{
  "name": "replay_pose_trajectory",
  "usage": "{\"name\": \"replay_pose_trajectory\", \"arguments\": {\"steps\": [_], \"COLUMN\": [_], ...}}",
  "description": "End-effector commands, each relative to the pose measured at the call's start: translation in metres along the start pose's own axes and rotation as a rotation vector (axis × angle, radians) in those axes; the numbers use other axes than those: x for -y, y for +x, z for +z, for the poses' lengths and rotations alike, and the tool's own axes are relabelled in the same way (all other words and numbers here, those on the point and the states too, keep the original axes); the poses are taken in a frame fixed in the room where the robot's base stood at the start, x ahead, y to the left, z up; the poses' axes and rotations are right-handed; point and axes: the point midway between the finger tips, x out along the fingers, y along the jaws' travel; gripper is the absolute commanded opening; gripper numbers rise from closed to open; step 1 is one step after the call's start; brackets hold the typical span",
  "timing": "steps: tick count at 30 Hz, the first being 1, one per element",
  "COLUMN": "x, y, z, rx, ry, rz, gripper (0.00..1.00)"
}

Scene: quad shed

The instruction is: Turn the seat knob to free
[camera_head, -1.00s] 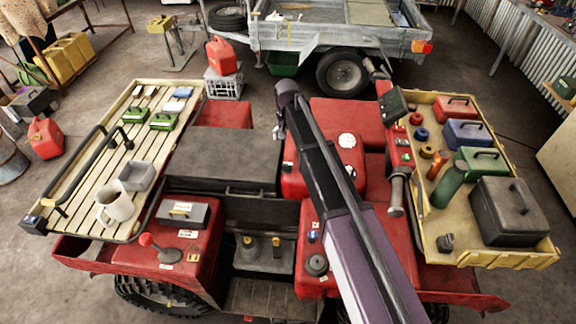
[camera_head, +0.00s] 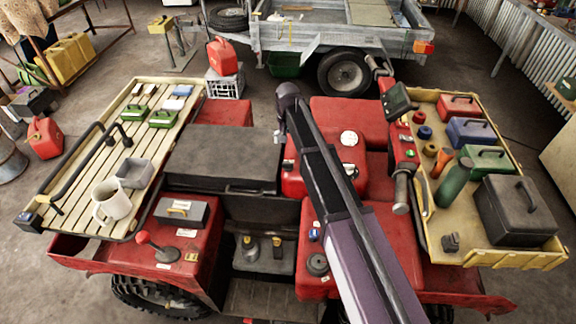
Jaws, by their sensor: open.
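The red quad fills the middle of the head view, with a dark seat (camera_head: 222,158) across it. A round dark knob (camera_head: 317,264) sits on the red bodywork at lower centre, left of my arm. I cannot tell whether this is the seat knob, and its setting is too small to read. A red-topped lever (camera_head: 143,238) stands on the left fender. My arm rises from the lower right to a joint above the quad's middle. My gripper cannot be made out; the arm's end is hidden or out of frame.
A slatted rack (camera_head: 72,207) on the left holds a mug (camera_head: 112,203), a grey box and green cases. A yellow tray (camera_head: 470,258) on the right holds toolboxes and a green bottle (camera_head: 453,184). A trailer (camera_head: 300,36) stands behind.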

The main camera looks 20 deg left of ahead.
Motion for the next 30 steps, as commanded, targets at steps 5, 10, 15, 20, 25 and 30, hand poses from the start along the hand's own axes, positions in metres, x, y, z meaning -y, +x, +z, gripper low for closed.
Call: {"name": "replay_pose_trajectory", "arguments": {"steps": [5,10,15,20,25,30], "x": [0.0,-0.001,-0.001,-0.001,-0.001,-0.001], "y": [0.018,0.031,0.044,0.057,0.07,0.083], "z": [0.0,0.0,0.0,0.0,0.0,0.0], "rx": [0.0,0.0,0.0,0.0,0.0,0.0], "ry": [0.0,0.001,0.001,0.001,0.001,0.001], "rz": [0.0,0.0,0.0,0.0,0.0,0.0], "gripper": [0.94,0.94,0.94,0.94,0.94,0.94]}}
